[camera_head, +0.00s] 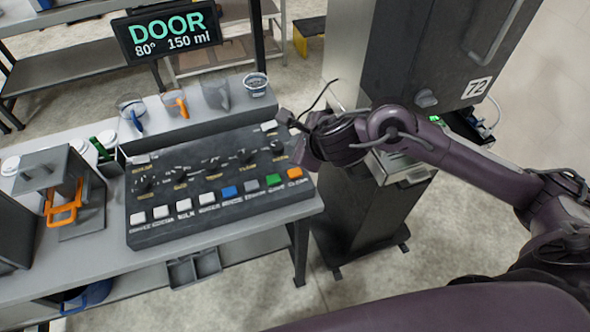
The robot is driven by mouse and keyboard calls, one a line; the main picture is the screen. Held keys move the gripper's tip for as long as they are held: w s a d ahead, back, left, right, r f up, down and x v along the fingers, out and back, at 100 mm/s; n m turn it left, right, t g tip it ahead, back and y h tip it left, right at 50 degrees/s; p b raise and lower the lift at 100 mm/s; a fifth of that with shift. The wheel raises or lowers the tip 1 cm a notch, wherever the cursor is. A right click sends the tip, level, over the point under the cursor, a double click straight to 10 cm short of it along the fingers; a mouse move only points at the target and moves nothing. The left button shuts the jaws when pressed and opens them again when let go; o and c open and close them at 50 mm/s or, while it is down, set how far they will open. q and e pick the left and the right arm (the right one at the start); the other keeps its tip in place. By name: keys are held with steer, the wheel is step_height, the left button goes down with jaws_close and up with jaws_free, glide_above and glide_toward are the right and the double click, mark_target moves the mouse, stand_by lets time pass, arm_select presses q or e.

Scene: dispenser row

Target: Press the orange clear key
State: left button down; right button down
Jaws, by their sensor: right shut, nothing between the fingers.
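The orange clear key (294,173) is the rightmost key in the front row of the dark control panel (150,236). A green key (273,180) sits just left of it. My right gripper (303,148) is shut and empty, over the panel's right end, just behind the orange key in the picture. The orange key is in plain sight, and the gripper looks apart from it. The gripper's exact height above the panel is hard to tell. My left gripper is not in view.
Several cups stand on a ledge (195,117) behind the panel. A display (168,32) reading DOOR, 80°, 150 ml stands above. A press-like device with an orange handle (63,215) stands left. Floor in front is clear.

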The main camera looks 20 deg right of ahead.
mark_target(298, 175)
stand_by(0.4)
step_height(298, 175, down, 8)
steer(key=b, duration=0.7)
steer(key=shift+f, duration=0.1)
steer(key=shift+f+b, duration=0.3)
steer(key=shift+b, duration=0.25)
stand_by(1.2)
steer(key=shift+f+b, duration=0.4)
steer(key=shift+b, duration=0.15)
steer(key=shift+f+b, duration=0.45)
steer(key=shift+b, duration=0.15)
stand_by(0.6)
steer(key=shift+r, duration=0.1)
steer(key=shift+r+p, duration=0.7)
steer(key=shift+r, duration=0.1)
